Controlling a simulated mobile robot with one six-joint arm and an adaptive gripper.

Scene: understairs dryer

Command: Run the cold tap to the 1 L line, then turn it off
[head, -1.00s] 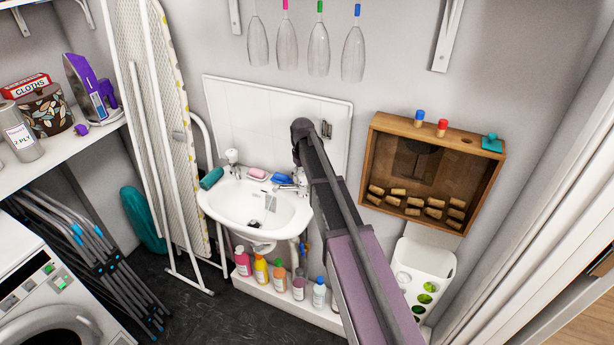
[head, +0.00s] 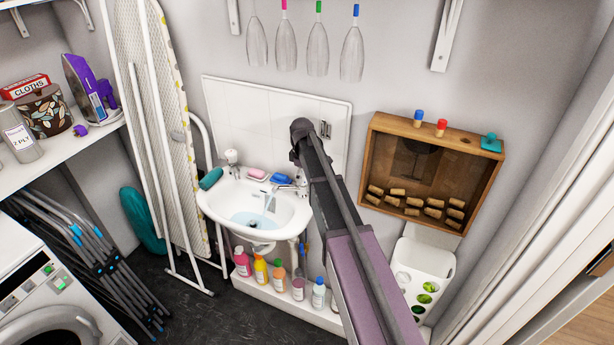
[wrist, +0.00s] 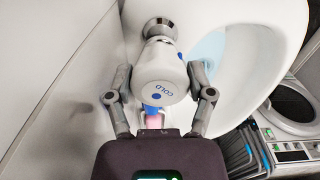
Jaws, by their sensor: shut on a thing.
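The cold tap (wrist: 160,80), a white rounded head marked COLD with a blue dot, fills the middle of the wrist view. My gripper (wrist: 159,96) is shut on it, one finger on each side. In the head view my arm hides most of this tap and the gripper. The white basin (head: 215,205) holds pale blue water (head: 246,220) at its bottom, which also shows in the wrist view (wrist: 208,50). Marks (head: 269,202) show on the basin's inner wall, too small to read. I cannot make out a stream from the spout.
Another tap (head: 232,157) stands at the basin's left. A teal item (head: 211,179), a pink soap (head: 257,173) and a blue item (head: 281,178) lie on the rim. A wooden cork box (head: 437,165) hangs at the right. Several bottles (head: 261,270) stand below.

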